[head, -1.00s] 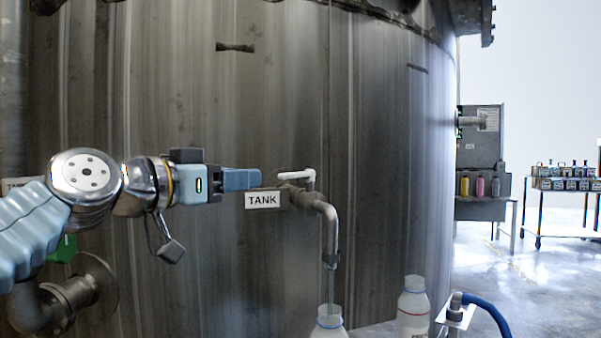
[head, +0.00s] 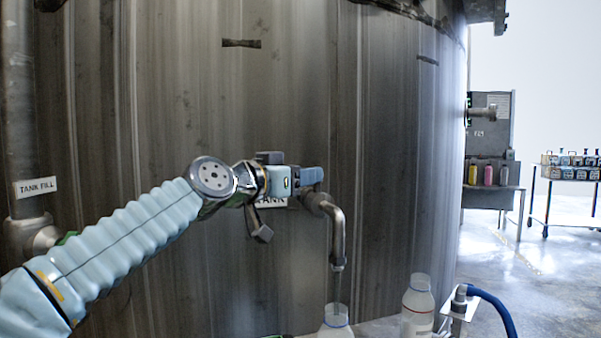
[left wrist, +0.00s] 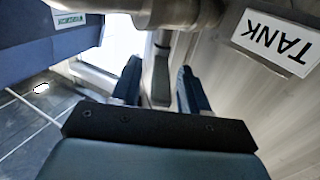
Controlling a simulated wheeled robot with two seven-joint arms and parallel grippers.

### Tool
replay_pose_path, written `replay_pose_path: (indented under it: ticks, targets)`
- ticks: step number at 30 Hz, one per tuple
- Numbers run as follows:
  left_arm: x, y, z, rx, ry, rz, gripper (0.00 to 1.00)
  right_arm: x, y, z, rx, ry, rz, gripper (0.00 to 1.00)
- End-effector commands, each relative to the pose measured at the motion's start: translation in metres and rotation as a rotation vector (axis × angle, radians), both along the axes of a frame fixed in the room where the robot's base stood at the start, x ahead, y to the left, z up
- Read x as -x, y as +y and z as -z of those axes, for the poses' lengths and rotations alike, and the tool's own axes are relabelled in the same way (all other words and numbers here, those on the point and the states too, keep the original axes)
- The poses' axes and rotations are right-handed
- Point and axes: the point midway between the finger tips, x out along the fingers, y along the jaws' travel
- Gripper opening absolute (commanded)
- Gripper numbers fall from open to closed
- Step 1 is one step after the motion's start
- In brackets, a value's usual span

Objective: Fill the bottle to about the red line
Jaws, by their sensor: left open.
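The spout (head: 337,225) comes out of the tank and bends down. A white bottle (head: 336,328) with an open top stands under it, cut off by the picture's bottom edge; its fill level and any red line are hidden. A thin greyish strand, perhaps liquid, hangs between spout and bottle mouth. My right gripper is not in view.
A second white bottle (head: 417,308) with a red line stands right of the first. A blue hose (head: 493,304) on a bracket is beside it. The tank wall (head: 200,120) is close behind the gripper. The TANK label (left wrist: 272,42) is beside the tap. Open floor lies at right.

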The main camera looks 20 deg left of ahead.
Motion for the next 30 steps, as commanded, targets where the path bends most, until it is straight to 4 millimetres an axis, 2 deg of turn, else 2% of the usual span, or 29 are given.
replay_pose_path:
  ticks: [4,12,13,23,30]
  targets:
    - [0.000,0.000,0.000,0.000,0.000,0.000,0.43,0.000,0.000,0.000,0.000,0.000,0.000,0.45]
    - [0.000,0.000,0.000,0.000,0.000,0.000,0.02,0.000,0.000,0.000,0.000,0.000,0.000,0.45]
    - [0.000,0.000,0.000,0.000,0.000,0.000,0.00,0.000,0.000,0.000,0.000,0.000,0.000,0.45]
    - [0.000,0.001,0.001,0.002,0.001,0.006,0.00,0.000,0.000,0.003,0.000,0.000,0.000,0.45]
    - [-0.003,0.005,0.005,0.002,-0.001,0.084,0.00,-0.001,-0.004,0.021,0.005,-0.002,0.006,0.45]
